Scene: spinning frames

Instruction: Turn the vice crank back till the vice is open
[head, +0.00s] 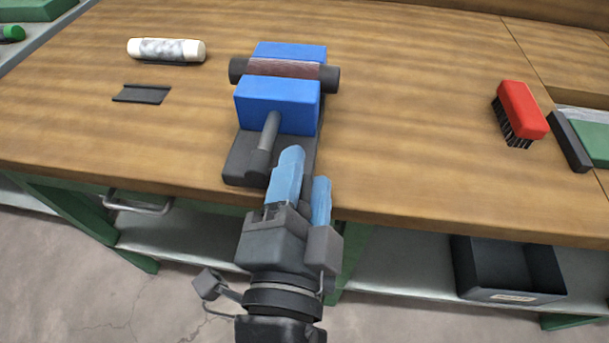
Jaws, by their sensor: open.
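The vice (278,103) stands on the workbench, with two blue jaw blocks on a dark grey base (240,160). A reddish-brown piece (284,69) sits between the blue blocks, and I see no clear gap beside it. A dark cylinder end sticks out on each side of it. The grey crank (268,138) points from the front block towards the bench's front edge. My gripper (305,172) has two light blue fingers, open, just in front of and to the right of the crank's near end. The fingers hide part of the base, and I cannot tell whether they touch the crank.
A white roll (166,50) and a flat dark plate (142,94) lie left of the vice. A red brush (520,110) lies at the right, beside a dark bar (569,141). A dark bin (508,268) sits on the lower shelf. The bench between vice and brush is clear.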

